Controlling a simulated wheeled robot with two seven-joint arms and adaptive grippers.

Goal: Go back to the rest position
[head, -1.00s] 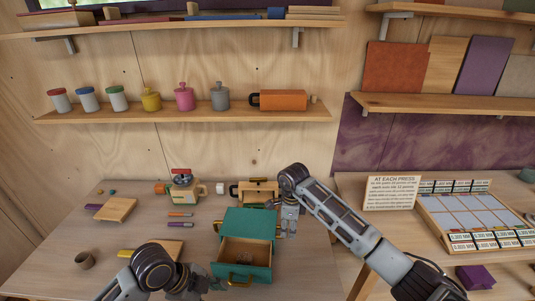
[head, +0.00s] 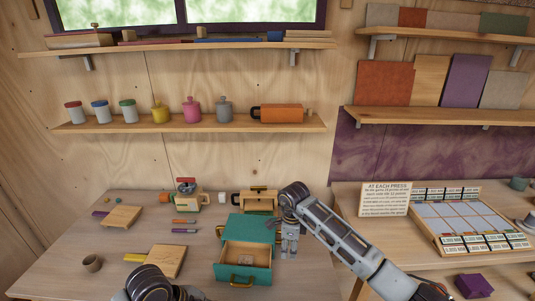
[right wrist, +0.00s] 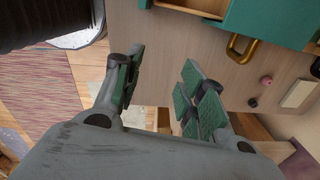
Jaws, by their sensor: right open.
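My right gripper (head: 289,243) hangs fingers-down just right of the teal drawer box (head: 250,229), apart from it as far as I can tell. In the right wrist view its two green-padded fingers (right wrist: 165,95) stand apart with nothing between them.
A shelf (head: 190,124) with jars is above. At right, a second table holds a sign (head: 385,199) and a tray (head: 437,248).

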